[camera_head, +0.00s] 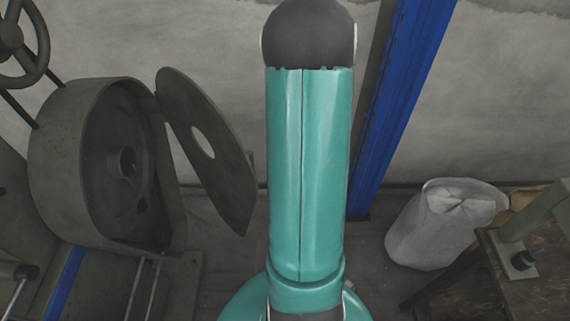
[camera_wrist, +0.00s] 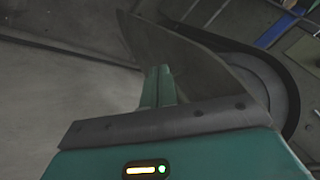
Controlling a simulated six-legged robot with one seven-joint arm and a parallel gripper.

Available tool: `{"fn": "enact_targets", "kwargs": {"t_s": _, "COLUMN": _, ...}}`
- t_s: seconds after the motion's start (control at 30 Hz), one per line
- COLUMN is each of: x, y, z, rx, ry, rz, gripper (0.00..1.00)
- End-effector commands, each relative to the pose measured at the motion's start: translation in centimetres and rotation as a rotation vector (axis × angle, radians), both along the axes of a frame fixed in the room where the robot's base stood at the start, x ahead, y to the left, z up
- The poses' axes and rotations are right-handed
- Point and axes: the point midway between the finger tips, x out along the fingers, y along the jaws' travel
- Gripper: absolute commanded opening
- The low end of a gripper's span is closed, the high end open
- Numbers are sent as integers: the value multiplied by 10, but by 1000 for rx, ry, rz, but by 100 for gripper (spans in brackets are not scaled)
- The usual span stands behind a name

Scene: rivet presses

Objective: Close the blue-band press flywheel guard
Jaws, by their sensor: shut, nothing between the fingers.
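The press stands at the left of the head view, with a blue band (camera_head: 66,284) low on its body. Its flywheel housing (camera_head: 52,165) is a round grey drum, open at the front, with the dark flywheel (camera_head: 112,170) visible inside. The flywheel guard (camera_head: 215,170), a dark flat plate with a round hole, stands swung away from the housing, ajar. In the wrist view the guard (camera_wrist: 195,70) slants just beyond my gripper (camera_wrist: 160,72). The gripper is shut and empty, its fingers overlapping the guard's face; I cannot tell whether they touch. My arm hides the gripper in the head view.
A blue post (camera_head: 395,110) rises behind my arm. A pale sack (camera_head: 440,225) sits on the floor at the right, beside a wooden bench (camera_head: 535,265). A handwheel (camera_head: 20,50) is at upper left. Bare wall is behind the guard.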

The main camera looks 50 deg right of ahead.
Motion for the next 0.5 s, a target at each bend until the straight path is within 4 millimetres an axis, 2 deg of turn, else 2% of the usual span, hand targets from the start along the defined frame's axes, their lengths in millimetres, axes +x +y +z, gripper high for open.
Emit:
{"fn": "enact_targets", "kwargs": {"t_s": 0.17, "x": 15, "y": 17, "z": -27, "rx": 3, "ry": 3, "rz": -1, "gripper": 0}}
{"fn": "enact_targets", "kwargs": {"t_s": 0.3, "x": 18, "y": 39, "z": -24, "rx": -1, "ry": 0, "rz": 0, "gripper": 0}}
{"fn": "enact_targets", "kwargs": {"t_s": 0.5, "x": 21, "y": 51, "z": -24, "rx": -1, "ry": 0, "rz": -2, "gripper": 0}}
